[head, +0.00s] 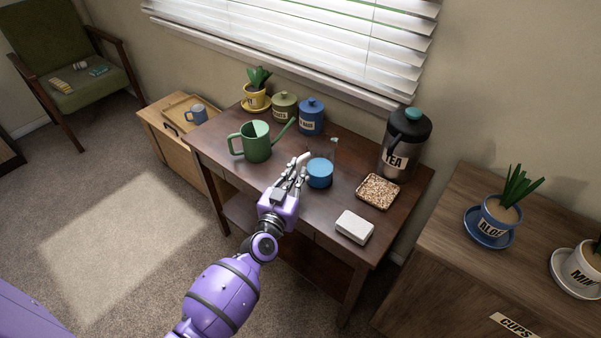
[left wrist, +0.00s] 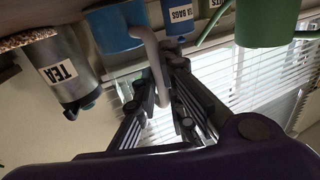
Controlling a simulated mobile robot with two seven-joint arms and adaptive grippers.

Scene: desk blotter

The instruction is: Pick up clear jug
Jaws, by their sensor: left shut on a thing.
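The clear jug (head: 319,174) stands on the dark wooden desk (head: 285,217), and its lower part looks blue. Its see-through upper part is hard to make out against the desk. In the left wrist view the jug's blue body (left wrist: 112,30) is at the top, with a pale curved handle (left wrist: 155,62) running down between my fingers. My left gripper (head: 301,163) is at the left side of the jug, shut on its handle. It also shows in the left wrist view (left wrist: 160,95). My right gripper is not in view.
A green watering can (head: 256,142) stands left of the jug. Behind are blue (head: 311,119) and olive (head: 284,106) canisters. A TEA dispenser (head: 404,143), a tray of grain-like bits (head: 378,190) and a white block (head: 354,227) are to the right. The desk's front is clear.

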